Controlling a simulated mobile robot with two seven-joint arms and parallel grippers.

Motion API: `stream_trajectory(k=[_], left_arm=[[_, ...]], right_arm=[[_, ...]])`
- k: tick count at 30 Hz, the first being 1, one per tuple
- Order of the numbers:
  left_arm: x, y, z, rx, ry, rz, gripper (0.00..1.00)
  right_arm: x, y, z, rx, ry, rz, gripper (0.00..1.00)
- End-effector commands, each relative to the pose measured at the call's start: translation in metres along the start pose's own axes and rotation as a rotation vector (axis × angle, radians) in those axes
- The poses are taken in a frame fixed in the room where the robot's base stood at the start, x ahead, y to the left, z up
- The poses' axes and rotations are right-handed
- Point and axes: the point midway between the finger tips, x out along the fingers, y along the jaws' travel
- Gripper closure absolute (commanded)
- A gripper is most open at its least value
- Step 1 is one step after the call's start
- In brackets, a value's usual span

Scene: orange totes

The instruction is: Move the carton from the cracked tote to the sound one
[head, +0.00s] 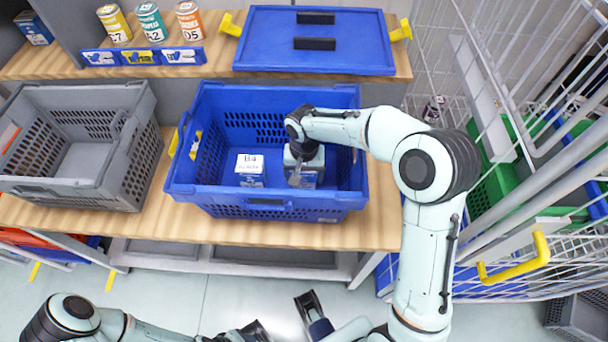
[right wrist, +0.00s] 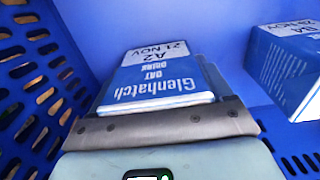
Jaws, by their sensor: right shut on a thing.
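The blue tote (head: 265,205) stands mid-table, and the grey tote (head: 75,190) stands to its left. A dark irregular mark shows on the grey tote's right wall; I cannot tell if it is a crack. My right gripper (head: 302,172) is inside the blue tote, shut on a blue and white Glenhatch oat drink carton (right wrist: 165,75) marked A2, 21 NOV. The gripper largely hides that carton in the head view. A second carton (head: 250,168) marked B4 stands to its left; a carton also shows at the right wrist view's right edge (right wrist: 290,65). My left gripper (head: 250,331) is low, partly cut off.
A blue lid (head: 315,62) with two black bars lies behind the blue tote. Several cans (head: 150,22) stand on the back-left shelf. A wire cage (head: 520,190) with a yellow handle is close on the right. The grey tote's visible floor looks empty.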

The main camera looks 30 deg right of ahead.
Motion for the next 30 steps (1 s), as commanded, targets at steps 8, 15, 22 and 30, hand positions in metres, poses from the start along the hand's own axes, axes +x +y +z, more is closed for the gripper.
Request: stream_trajectory(k=[8,15,22,30], left_arm=[[0.000,0.000,0.000,0.000,0.001,0.001,0.57],[0.003,0.000,-0.001,0.001,0.004,0.001,0.57],[0.002,0.000,-0.001,0.001,0.004,0.001,0.57],[-0.003,0.001,0.002,0.000,-0.004,0.000,0.57]], right_arm=[[0.005,0.000,0.000,0.000,0.002,-0.002,0.62],[0.010,0.000,0.000,0.000,0.001,-0.001,0.11],[0.009,0.000,0.000,0.000,0.000,0.000,0.00],[-0.019,0.000,-0.001,0.002,0.005,-0.002,0.00]])
